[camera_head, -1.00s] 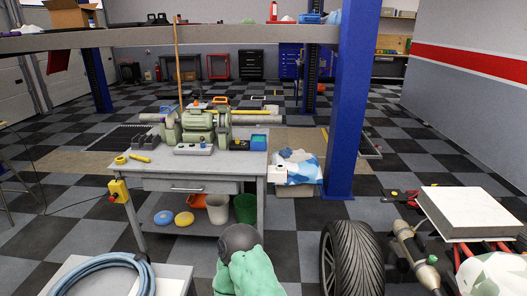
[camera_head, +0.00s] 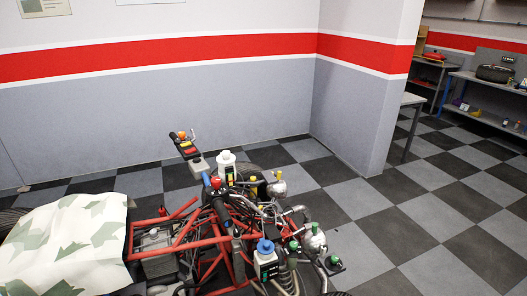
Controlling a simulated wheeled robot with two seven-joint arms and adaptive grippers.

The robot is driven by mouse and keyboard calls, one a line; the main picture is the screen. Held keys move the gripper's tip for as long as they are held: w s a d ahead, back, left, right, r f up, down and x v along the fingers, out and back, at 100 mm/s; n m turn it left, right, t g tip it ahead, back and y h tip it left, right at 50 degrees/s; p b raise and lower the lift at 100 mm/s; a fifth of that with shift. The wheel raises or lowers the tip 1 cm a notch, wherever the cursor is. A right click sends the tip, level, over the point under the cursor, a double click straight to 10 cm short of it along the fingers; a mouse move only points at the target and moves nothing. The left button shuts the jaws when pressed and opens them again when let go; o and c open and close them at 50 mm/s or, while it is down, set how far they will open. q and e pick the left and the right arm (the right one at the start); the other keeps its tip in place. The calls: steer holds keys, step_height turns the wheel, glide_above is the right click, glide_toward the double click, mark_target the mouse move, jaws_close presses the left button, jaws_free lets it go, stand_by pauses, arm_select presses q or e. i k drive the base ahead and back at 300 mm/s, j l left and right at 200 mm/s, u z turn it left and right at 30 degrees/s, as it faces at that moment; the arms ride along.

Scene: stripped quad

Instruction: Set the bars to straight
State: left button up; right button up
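The stripped quad (camera_head: 180,238) stands low in the picture, with a red tube frame and its front end toward the right. Red and dark controls sit by the grips. Neither of my grippers is in view.
A pale cloth with green patches (camera_head: 75,235) covers the quad's rear at left. A blue-capped white bottle (camera_head: 266,262) sits among the front parts. A grey wall with a red stripe (camera_head: 170,100) stands behind. Checkered floor (camera_head: 420,215) is open at right, before shelves (camera_head: 485,90).

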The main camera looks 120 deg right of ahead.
mark_target(200, 170)
steer(key=z, duration=3.6)
